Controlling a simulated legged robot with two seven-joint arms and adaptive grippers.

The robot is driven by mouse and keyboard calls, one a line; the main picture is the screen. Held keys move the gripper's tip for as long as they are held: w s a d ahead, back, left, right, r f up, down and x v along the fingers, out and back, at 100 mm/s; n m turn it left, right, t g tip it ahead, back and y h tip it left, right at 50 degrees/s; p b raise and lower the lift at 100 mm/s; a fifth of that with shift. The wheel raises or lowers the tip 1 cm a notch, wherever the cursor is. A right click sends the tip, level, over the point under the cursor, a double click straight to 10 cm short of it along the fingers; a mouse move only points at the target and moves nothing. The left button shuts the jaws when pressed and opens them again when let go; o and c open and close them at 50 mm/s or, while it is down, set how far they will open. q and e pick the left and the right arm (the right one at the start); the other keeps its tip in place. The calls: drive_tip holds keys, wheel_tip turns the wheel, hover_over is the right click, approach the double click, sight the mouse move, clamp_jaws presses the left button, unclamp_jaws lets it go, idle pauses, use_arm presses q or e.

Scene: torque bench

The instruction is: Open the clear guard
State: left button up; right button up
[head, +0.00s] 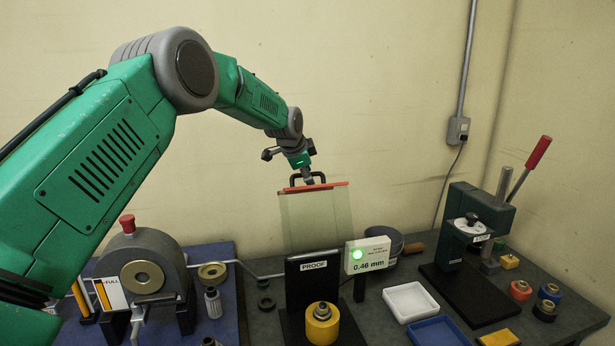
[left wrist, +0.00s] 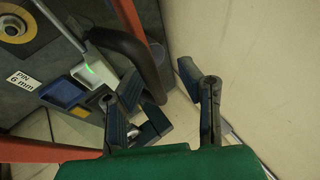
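The clear guard (head: 316,222) is a see-through pane with a red top edge and a black handle (head: 307,178). In the head view it stands nearly upright behind the black PROOF stand (head: 313,267). My left gripper (head: 307,172) is at the handle on top of the guard. In the left wrist view, my left gripper (left wrist: 163,90) has its fingers spread apart, with the dark handle (left wrist: 138,55) close by, partly between them; whether they touch it I cannot tell. The guard's red edge (left wrist: 45,150) also shows there. My right gripper is not in view.
A display box (head: 367,255) with a green light reads 0.46 mm. A white tray (head: 410,302) and a blue tray (head: 438,332) lie to the right, near a lever press (head: 474,235). A grey drum fixture (head: 142,265) stands left.

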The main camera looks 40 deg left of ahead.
use_arm(q)
drive_tip(key=shift+a, duration=0.1)
drive_tip(key=v, duration=1.1)
drive_tip(key=shift+r, duration=0.4)
drive_tip(key=shift+s, duration=0.15)
drive_tip(key=shift+a+f, duration=0.1)
drive_tip(key=shift+a, duration=0.05)
